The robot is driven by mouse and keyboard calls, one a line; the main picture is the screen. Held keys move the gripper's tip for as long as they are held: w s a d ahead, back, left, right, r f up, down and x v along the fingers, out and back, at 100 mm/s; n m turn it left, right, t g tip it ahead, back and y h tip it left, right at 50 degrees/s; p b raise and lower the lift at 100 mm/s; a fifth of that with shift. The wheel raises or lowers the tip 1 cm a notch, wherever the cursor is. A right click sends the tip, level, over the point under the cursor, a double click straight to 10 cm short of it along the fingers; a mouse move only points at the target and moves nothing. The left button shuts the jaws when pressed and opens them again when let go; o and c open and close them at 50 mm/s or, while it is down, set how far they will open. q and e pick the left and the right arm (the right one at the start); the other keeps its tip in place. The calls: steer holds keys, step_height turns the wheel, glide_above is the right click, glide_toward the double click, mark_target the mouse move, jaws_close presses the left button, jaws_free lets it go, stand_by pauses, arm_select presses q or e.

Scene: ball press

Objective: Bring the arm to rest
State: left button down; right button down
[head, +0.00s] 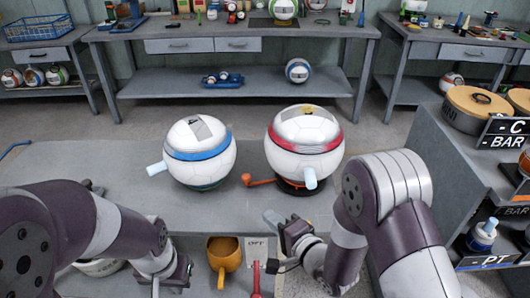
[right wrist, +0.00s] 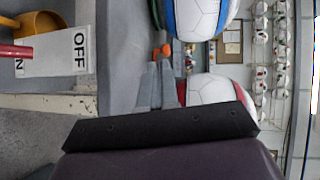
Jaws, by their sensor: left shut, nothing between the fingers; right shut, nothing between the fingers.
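My right arm comes in from the right in the head view, its gripper (head: 272,217) low over the front of the grey table. The gripper is shut and empty. In the right wrist view its closed fingers (right wrist: 155,85) show, with nothing between them. My left gripper (head: 170,287) is at the lower edge of the head view, shut and empty, its tips partly cut off. A white ball-shaped press with a red band (head: 305,145) stands beyond my right gripper. A similar one with a blue band (head: 199,150) stands to its left. Both are apart from my grippers.
An orange lever (head: 258,181) sticks out left of the red-banded press. An orange-yellow cup (head: 224,256), an OFF plate (head: 257,246) and a red handle (head: 256,280) are at the table's front. A shelf (head: 445,145) stands at right. The table's left part is clear.

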steer(key=d+n+h, duration=0.1)
steer(key=d, duration=0.1)
steer(key=d+n+g+h, duration=0.1)
steer(key=d+h, duration=0.1)
steer(key=w+d+n+h, duration=0.1)
steer(key=d, duration=0.1)
steer(key=shift+w+f+g, duration=0.1)
steer(key=shift+f+g, duration=0.2)
steer(key=shift+g, duration=0.1)
steer(key=s+d+n+g+h, duration=0.3)
steer(key=s+d+n+g, duration=0.15)
steer(key=s, duration=0.35)
steer(key=s+d+n+g+h, duration=0.2)
steer(key=s+d+n+g, duration=0.1)
steer(key=s+d+g, duration=0.4)
step_height(320, 180, up, 15)
steer(key=s+a+t+p, duration=0.1)
steer(key=s+p, duration=0.1)
steer(key=p, duration=1.3)
steer(key=shift+s+t, duration=0.2)
steer(key=shift+t, duration=0.15)
